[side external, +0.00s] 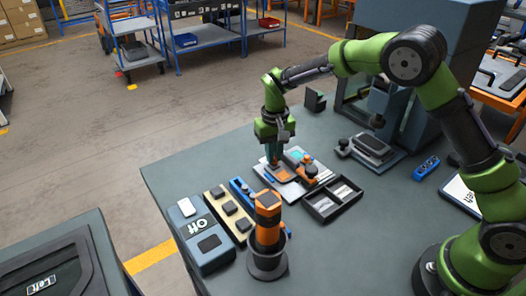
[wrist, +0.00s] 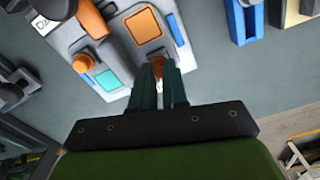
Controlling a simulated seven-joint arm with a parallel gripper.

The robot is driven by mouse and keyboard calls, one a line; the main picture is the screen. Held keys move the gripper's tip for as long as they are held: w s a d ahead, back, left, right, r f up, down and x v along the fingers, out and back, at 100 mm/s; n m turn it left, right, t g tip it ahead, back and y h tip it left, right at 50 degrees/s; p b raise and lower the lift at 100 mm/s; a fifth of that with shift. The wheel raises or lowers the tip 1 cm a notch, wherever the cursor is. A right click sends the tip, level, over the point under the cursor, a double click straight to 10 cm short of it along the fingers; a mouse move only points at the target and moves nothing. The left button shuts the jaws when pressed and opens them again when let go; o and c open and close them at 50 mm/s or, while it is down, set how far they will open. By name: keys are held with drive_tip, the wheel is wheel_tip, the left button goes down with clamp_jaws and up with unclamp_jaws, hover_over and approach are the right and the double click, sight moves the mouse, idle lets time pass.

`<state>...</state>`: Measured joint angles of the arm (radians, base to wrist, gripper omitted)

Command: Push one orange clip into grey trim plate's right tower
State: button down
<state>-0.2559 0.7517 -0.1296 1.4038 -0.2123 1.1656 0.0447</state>
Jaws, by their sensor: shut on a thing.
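The grey trim plate (side external: 282,188) lies on the table under my gripper (side external: 273,163). It carries an orange square pad, a teal pad and orange round parts. In the wrist view, the plate (wrist: 112,45) fills the upper left. There my gripper (wrist: 159,72) is shut on a small orange piece, which looks like the orange clip (wrist: 158,65). The clip is mostly hidden between the fingers. The fingertips are at the plate's edge near the orange square pad (wrist: 142,25). I cannot tell whether the clip touches a tower, or which raised part is the right tower.
A black divided tray (side external: 333,200) stands right of the plate. A blue strip (side external: 242,190), a beige block with dark pads (side external: 229,208) and an orange-black cylinder (side external: 267,222) on a dark base stand at the front. A dark device (side external: 371,148) is behind right.

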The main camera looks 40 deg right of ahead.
drive_tip(key=shift+f, duration=0.55)
idle(0.4)
drive_tip(key=c, duration=1.1)
unclamp_jaws()
drive_tip(key=shift+r, duration=0.15)
wheel_tip(320, 180, up, 17)
drive_tip(key=shift+f, duration=0.2)
